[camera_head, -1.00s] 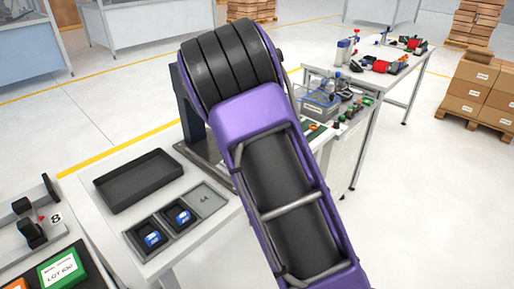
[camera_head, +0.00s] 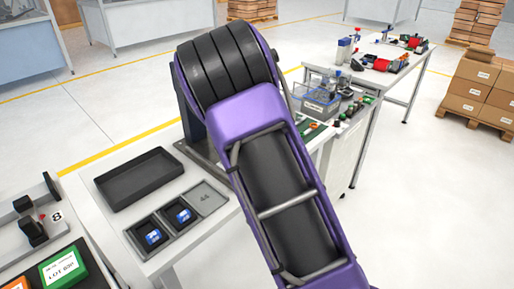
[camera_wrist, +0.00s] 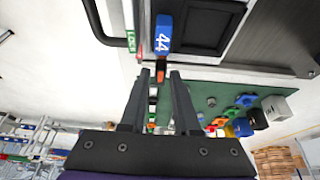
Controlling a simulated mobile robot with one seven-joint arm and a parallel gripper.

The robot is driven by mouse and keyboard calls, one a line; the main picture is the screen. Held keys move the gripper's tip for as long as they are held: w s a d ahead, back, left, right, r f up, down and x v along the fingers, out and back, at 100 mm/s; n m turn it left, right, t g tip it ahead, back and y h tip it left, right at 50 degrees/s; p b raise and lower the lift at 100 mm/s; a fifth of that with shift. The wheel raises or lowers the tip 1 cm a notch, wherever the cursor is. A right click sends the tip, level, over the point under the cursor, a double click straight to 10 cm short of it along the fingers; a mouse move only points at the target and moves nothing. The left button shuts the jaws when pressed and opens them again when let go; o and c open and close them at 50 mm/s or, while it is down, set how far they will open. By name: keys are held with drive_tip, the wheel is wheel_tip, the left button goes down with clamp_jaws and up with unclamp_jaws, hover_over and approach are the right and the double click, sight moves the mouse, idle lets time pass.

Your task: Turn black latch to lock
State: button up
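My gripper (camera_wrist: 159,76) shows in the wrist view with its two dark fingers apart. Between and just beyond the fingertips is a narrow orange and dark piece (camera_wrist: 161,72), with gaps on both sides; I cannot tell whether it touches a finger. Beyond it is a blue tag (camera_wrist: 163,35) marked 44. A small green label (camera_wrist: 130,42) with white letters sits left of the tag. A black bent bar (camera_wrist: 104,38) is further left. I cannot tell for certain which dark part is the black latch. In the head view my purple arm hides the gripper and the work spot.
The wrist view shows a black-framed panel (camera_wrist: 235,8) at upper right and coloured parts (camera_wrist: 245,115) on a green surface. In the head view, a black tray (camera_head: 138,180) and a compartment tray (camera_head: 148,220) with two blue tags stand on the white table. Its third compartment is empty.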

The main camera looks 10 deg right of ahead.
drive_tip(key=p+v, duration=0.1)
drive_tip(key=v, duration=1.6)
drive_tip(key=shift+r, duration=0.25)
